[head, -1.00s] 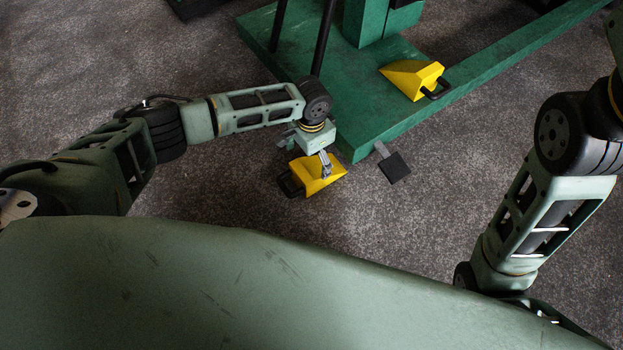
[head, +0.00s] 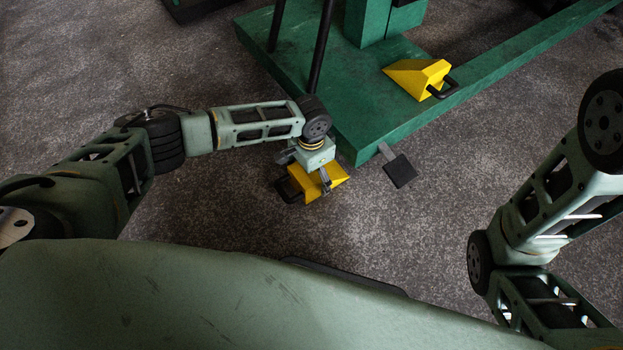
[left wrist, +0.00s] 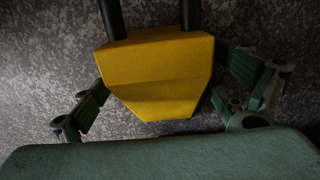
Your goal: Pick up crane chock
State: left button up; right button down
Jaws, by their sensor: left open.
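A yellow chock (head: 330,181) with a black handle lies on the grey floor, beside the corner of the green base. My left gripper (head: 325,178) is directly above it, pointing down and hiding part of it. In the left wrist view the chock (left wrist: 158,72) sits between the two spread fingers of my left gripper (left wrist: 168,100), with its handle toward the top of the picture. A second yellow chock (head: 417,77) with a black handle rests on the green base. My right arm shows at the right, but its gripper is out of view.
The green base (head: 375,141) with a long beam runs to the upper right. Black bars (head: 322,48) rise from it near my left wrist. A small dark pad (head: 400,171) juts out beside the base. Bare floor lies in front.

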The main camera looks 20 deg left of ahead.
pick_arm(q)
jog(key=c, duration=1.8)
jog(key=shift+c, duration=0.8)
